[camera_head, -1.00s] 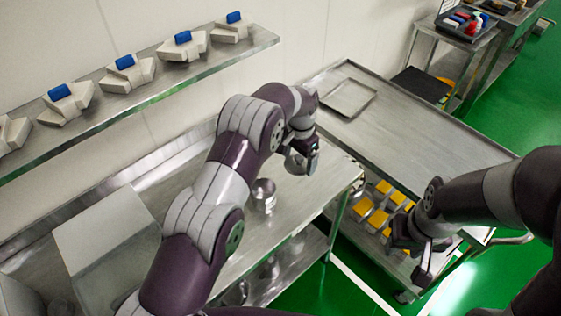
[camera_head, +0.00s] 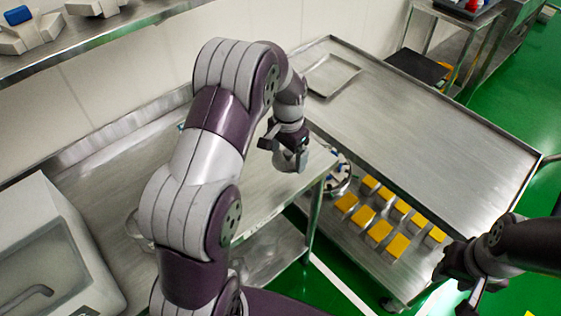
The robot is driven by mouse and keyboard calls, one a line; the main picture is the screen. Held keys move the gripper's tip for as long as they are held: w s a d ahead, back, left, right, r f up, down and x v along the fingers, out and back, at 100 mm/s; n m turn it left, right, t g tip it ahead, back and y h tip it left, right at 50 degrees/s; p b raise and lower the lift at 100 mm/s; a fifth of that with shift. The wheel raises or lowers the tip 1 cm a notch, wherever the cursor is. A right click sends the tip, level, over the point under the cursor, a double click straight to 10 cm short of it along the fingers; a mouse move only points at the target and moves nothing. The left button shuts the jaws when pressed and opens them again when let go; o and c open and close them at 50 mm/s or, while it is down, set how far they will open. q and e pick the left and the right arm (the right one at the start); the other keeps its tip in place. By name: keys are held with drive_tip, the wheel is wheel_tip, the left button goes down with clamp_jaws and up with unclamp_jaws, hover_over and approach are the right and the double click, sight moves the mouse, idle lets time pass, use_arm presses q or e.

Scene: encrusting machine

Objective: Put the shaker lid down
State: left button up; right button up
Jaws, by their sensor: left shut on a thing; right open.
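My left gripper (camera_head: 279,143) is shut on the shaker lid (camera_head: 291,159), a small silvery piece. It holds the lid over the right end of the steel table (camera_head: 262,196). Part of the lid is hidden by the fingers, and I cannot tell whether it touches the tabletop. The shaker body is not clearly visible, and my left arm covers much of the table. My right gripper (camera_head: 470,297) is open and empty at the lower right, beyond the front corner of the cart.
A steel cart (camera_head: 420,125) stands to the right with a shallow tray (camera_head: 331,75) at its far left corner; the rest of its top is clear. Several yellow-topped blocks (camera_head: 379,231) sit on its lower shelf. A wall shelf (camera_head: 95,37) runs along the upper left.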

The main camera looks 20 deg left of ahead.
use_arm(q)
drive_tip(key=p, duration=0.1)
hover_over(268, 167)
wheel_tip(268, 167, down, 4)
drive_tip(key=shift+f, duration=0.2)
wheel_tip(268, 167, down, 4)
drive_tip(key=shift+s+r+p, duration=0.1)
drive_tip(key=shift+r+p, duration=0.1)
drive_tip(key=shift+p, duration=0.4)
drive_tip(key=shift+f, duration=0.2)
drive_tip(key=shift+f, duration=0.15)
drive_tip(key=o, duration=0.7)
